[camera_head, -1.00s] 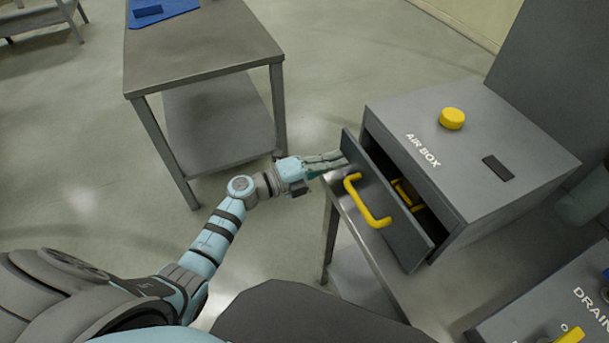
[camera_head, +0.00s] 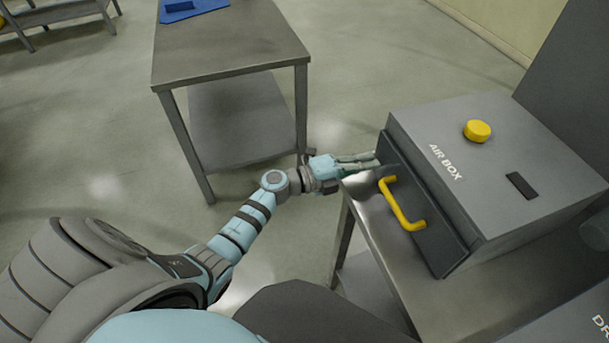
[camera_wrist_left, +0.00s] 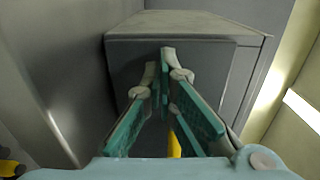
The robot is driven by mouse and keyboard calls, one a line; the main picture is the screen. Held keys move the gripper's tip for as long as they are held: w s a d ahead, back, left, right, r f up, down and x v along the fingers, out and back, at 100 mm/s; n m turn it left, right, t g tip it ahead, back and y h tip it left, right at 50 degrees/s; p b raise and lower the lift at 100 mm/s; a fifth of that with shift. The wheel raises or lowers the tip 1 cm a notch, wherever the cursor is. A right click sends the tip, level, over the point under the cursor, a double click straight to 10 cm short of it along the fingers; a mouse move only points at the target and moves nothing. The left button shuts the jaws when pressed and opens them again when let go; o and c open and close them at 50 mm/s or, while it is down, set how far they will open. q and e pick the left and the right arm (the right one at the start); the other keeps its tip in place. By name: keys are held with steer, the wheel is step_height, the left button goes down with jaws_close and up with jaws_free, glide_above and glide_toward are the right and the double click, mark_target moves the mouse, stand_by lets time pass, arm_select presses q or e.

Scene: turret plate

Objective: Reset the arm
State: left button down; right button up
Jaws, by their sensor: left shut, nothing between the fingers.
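My left gripper (camera_head: 368,160) reaches in from the left to the front of the air box (camera_head: 485,165). In the left wrist view its green-padded fingers (camera_wrist_left: 158,75) are closed together with nothing between them. The fingertips are at the far left end of the drawer front (camera_head: 435,215); I cannot tell whether they touch it. The drawer looks shut or nearly shut, with a yellow handle (camera_head: 402,205) on its front. The handle shows partly below the fingers in the left wrist view (camera_wrist_left: 175,142). My right gripper is not in view.
The air box stands on a grey table (camera_head: 395,270) and has a yellow knob (camera_head: 477,131) on top. Another grey table (camera_head: 235,50) with a blue mat (camera_head: 205,8) stands at the upper left. Open floor (camera_head: 345,75) lies between them.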

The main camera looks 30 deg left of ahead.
arm_select(q)
steer(key=v, duration=1.3)
steer(key=shift+b, duration=0.4)
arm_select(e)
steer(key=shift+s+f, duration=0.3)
